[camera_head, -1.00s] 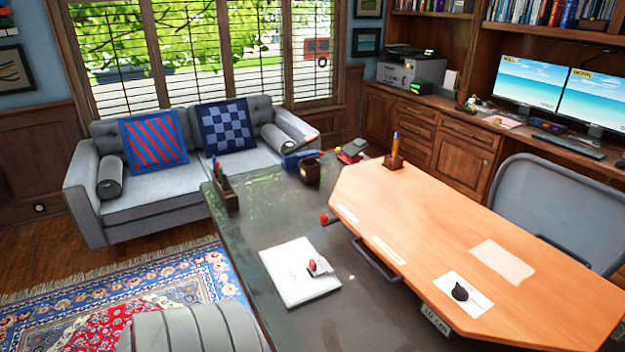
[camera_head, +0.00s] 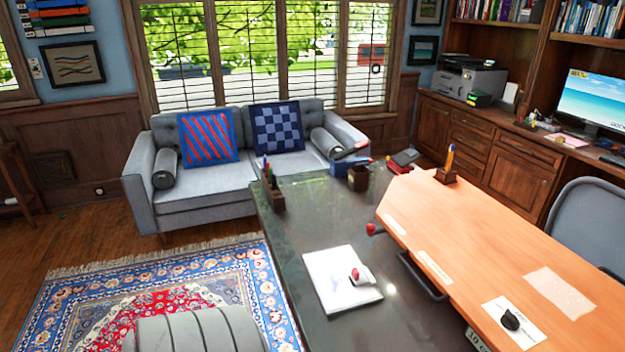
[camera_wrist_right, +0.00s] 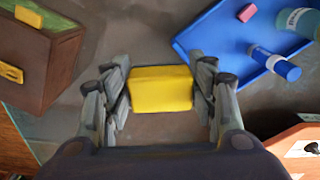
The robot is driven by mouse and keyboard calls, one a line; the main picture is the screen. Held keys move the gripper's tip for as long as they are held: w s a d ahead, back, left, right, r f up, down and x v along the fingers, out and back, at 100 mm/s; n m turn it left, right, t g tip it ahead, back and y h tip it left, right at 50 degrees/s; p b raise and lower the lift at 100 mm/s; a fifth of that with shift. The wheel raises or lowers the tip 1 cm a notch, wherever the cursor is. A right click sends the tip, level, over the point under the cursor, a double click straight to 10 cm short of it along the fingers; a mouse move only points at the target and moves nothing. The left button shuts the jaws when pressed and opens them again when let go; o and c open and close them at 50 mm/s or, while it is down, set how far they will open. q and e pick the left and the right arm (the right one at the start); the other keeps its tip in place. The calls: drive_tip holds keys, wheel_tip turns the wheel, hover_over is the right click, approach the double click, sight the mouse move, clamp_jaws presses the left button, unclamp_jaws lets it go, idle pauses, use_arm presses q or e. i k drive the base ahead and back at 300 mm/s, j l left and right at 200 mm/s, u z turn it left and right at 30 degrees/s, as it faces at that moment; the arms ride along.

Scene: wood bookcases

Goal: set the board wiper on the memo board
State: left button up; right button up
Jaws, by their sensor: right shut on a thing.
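My right gripper (camera_wrist_right: 161,97) shows in the right wrist view, shut on a yellow block (camera_wrist_right: 161,91) that looks like the board wiper. The block sits between the fingers over a dark grey-brown surface. In the head view, a flat white board or pad (camera_head: 325,277) lies on the dark desk with a small red and white object (camera_head: 360,275) on it. I cannot tell whether this is the memo board. Neither gripper shows in the head view.
In the right wrist view, a blue tray (camera_wrist_right: 225,45) holds a pink block (camera_wrist_right: 247,12) and a blue cylinder (camera_wrist_right: 275,63). A brown box (camera_wrist_right: 38,55) stands at left. In the head view, the dark desk (camera_head: 300,222) adjoins an orange wooden top (camera_head: 470,235); a grey sofa (camera_head: 200,200) stands behind.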

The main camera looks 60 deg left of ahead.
sight(344, 290)
drive_tip(key=j+u, duration=0.15)
drive_tip(key=u, duration=0.3)
drive_tip(key=j+u, duration=0.15)
drive_tip(key=u, duration=0.35)
drive_tip(key=i+j+u, duration=0.1)
drive_tip(key=u, duration=0.35)
drive_tip(key=i+j, duration=0.2)
drive_tip(key=j, duration=0.15)
drive_tip(key=i+j, duration=0.45)
drive_tip(key=j, duration=0.25)
